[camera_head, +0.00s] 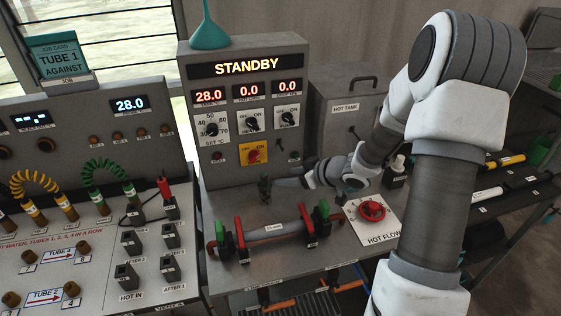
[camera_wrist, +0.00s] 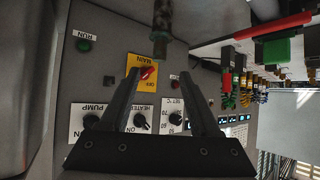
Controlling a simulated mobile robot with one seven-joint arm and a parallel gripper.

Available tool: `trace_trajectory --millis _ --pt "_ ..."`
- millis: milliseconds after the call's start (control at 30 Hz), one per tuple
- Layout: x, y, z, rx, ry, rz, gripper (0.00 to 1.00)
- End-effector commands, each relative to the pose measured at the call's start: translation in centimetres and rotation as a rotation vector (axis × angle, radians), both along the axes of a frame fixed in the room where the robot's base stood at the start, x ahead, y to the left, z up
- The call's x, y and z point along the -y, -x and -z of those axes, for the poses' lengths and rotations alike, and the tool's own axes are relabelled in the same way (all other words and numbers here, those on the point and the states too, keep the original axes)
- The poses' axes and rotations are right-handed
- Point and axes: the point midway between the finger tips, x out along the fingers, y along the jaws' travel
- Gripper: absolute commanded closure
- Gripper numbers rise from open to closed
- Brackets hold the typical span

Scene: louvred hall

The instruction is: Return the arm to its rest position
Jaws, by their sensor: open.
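My arm reaches from the right over the bench in the head view. My gripper (camera_head: 282,182) is low in front of the grey control cabinet (camera_head: 195,165), pointing left. In the wrist view my gripper (camera_wrist: 160,76) shows two dark fingers spread apart with nothing held between them. Beyond them are the yellow main switch plate (camera_wrist: 134,66) and the heater knob (camera_wrist: 141,119). A dark green upright fitting (camera_head: 264,188) stands close to the fingertips in the head view; whether they touch it I cannot tell.
A clear tube between red clamps (camera_head: 267,229) lies in front of my gripper. A red hot flow valve (camera_head: 372,210) is to the right, near my arm. The hot tank (camera_head: 345,100) stands behind. A panel with hoses (camera_head: 104,172) is at left.

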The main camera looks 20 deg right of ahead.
Motion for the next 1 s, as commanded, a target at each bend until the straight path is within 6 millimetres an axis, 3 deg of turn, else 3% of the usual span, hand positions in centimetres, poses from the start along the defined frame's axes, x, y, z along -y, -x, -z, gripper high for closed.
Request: trace_trajectory --millis 267,567,767,1000 --pt "0.5 -0.3 -0.9 0.000 0.059 0.038 0.37" --pt "2.8 0.6 -6.6 -0.032 0.305 0.265 0.37" --pt "3.7 3.8 -11.2 -0.074 0.395 0.426 0.37" --pt "3.2 9.6 -15.7 -0.148 0.411 0.575 0.37"
